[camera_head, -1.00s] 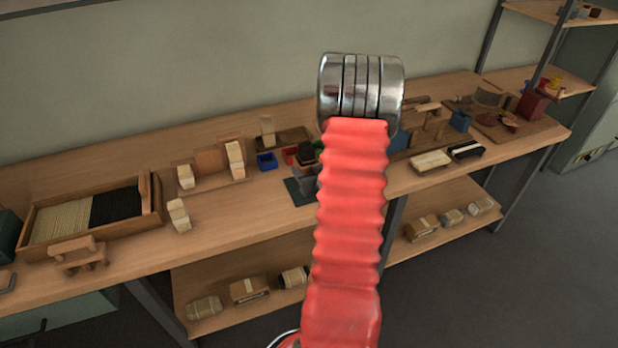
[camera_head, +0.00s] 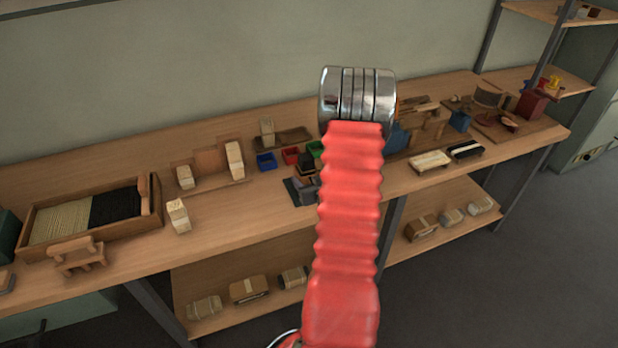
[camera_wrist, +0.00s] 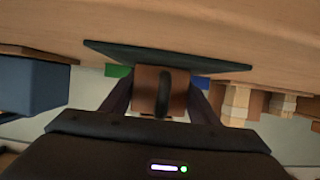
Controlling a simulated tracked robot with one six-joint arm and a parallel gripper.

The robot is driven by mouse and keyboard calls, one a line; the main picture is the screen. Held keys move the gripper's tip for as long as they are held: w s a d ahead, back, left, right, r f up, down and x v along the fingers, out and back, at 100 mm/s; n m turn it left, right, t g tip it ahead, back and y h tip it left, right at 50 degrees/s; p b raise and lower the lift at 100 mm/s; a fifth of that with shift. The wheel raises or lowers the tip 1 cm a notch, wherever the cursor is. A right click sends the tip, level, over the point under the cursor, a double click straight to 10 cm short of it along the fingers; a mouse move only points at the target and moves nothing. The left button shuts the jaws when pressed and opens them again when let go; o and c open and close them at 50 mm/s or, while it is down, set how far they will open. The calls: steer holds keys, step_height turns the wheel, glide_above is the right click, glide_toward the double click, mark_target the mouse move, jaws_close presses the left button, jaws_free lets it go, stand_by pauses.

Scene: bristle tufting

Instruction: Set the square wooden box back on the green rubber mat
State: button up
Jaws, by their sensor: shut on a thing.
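The square wooden box (camera_wrist: 147,80) is brown and sits between the two fingers of my gripper (camera_wrist: 160,92) in the wrist view. My gripper is shut on it. A dark curved piece shows in front of the box's near face. The green rubber mat (camera_wrist: 112,52) is a dark slab just beyond the box, seen nearly edge-on. I cannot tell whether the box touches it. In the head view the mat (camera_head: 291,191) lies on the bench, partly hidden by my gripper and my red arm.
Blue (camera_head: 266,162), red (camera_head: 290,155) and green (camera_head: 315,149) bins stand behind the mat. Pale wooden blocks (camera_head: 178,215) and a tray of bristles (camera_head: 150,220) are to the left. Brushes (camera_head: 430,161) lie to the right. Bare bench lies left of the mat.

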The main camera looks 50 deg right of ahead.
steer(key=o, duration=1.1)
steer(key=shift+f, duration=0.1)
steer(key=v, duration=1.2)
steer(key=shift+w, duration=0.1)
